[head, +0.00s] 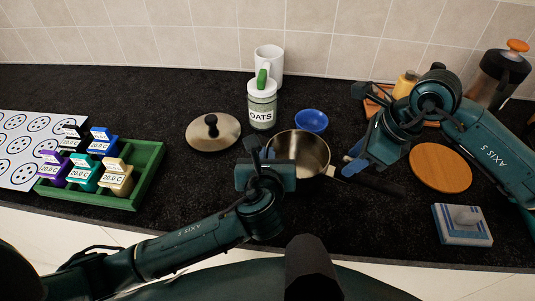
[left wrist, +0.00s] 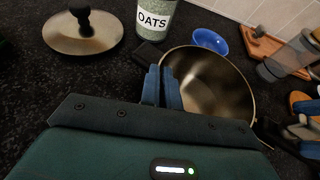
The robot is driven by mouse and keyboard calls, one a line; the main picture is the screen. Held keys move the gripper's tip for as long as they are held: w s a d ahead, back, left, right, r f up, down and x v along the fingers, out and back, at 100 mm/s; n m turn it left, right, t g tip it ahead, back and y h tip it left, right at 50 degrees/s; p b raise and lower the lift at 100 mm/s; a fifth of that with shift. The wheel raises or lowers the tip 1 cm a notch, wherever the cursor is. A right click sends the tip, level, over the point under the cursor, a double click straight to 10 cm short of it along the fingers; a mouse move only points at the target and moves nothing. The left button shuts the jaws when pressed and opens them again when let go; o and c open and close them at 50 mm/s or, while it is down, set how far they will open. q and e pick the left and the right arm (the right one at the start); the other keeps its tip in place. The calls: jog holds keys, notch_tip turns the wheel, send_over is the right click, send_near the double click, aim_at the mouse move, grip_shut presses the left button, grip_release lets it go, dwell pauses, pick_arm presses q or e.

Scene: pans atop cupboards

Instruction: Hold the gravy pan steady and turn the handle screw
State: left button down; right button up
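The gravy pan (head: 312,150) is a steel pan with a dark handle (head: 382,184) reaching right from a pale joint. It also shows in the left wrist view (left wrist: 215,85). My left gripper (head: 260,150) is at the pan's left rim. In the left wrist view its two blue fingers (left wrist: 161,88) are close together, seemingly with the pan wall between them. A dark block (left wrist: 150,55) sits at the rim just beyond the fingertips. My right gripper (head: 353,158) is open, right of the pan and near the handle. I cannot make out the handle screw.
A lid (head: 213,131), an oats jar (head: 262,104), a mug (head: 270,62) and a blue bowl (head: 311,121) stand behind or left of the pan. A green tray (head: 145,178) is far left.

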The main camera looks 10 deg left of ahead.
pick_arm(q)
jog(key=shift+s+f, duration=0.15)
jog(key=shift+f, duration=0.3)
pick_arm(e)
jog(key=shift+v, duration=2.95)
pick_arm(q)
jog(key=c, duration=1.3)
grip_release()
jog(key=shift+c, duration=0.2)
jog(key=shift+r, duration=0.15)
jog(key=shift+w+r, duration=0.15)
jog(key=shift+w, duration=0.05)
jog(key=c, duration=0.6)
jog(key=shift+c, duration=0.2)
